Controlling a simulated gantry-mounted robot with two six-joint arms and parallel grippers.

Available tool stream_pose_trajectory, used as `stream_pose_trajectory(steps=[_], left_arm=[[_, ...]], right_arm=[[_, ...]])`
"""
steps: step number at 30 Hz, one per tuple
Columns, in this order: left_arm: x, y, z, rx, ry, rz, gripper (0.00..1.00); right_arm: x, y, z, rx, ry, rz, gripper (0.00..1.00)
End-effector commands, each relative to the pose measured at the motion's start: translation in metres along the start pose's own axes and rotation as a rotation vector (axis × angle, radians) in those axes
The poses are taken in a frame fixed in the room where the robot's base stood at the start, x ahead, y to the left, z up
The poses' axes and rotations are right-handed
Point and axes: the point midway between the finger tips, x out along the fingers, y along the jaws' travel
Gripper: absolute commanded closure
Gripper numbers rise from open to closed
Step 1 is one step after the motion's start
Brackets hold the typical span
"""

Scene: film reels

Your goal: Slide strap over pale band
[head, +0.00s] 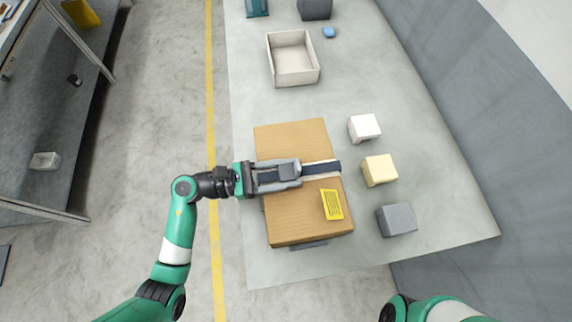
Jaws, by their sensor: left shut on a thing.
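A brown cardboard box (290,140) lies on the grey table. A pale band (322,177) runs across its top, showing as thin light edges beside a dark strap (322,167). The strap lies over or just above the band and reaches the box's right edge. My left gripper (296,172) comes in from the left over the box, shut on the strap. It hides the strap and band on the left part of the box. Whether the strap touches the box cannot be told. My right gripper is out of view; only part of its arm shows at bottom right.
A yellow label (332,204) is on the box's front right. White (364,128), cream (380,170) and grey (397,219) blocks stand right of the box. An open pale tray (316,72) and a small blue item (329,32) are farther back. Table between tray and box is clear.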

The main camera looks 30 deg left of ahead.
Motion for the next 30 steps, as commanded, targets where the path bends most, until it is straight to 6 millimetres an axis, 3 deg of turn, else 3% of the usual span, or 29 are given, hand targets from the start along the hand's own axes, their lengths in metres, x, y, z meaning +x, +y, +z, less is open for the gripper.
stream_pose_trajectory(steps=[3,4,9,24,30], left_arm=[[0.0,0.0,-0.001,-0.002,0.001,0.0,1.0],[0.0,0.0,-0.001,-0.002,0.001,0.0,0.44],[0.0,0.0,-0.001,-0.001,0.001,0.0,0.15],[-0.002,0.001,-0.001,-0.002,0.001,0.001,0.15],[-0.03,0.002,0.0,-0.002,0.001,0.006,0.15]], right_arm=[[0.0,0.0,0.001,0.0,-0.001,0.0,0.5],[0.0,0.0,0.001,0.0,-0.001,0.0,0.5],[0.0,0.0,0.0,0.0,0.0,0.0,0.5],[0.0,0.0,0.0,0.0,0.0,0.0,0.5],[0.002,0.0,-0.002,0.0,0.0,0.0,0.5]])
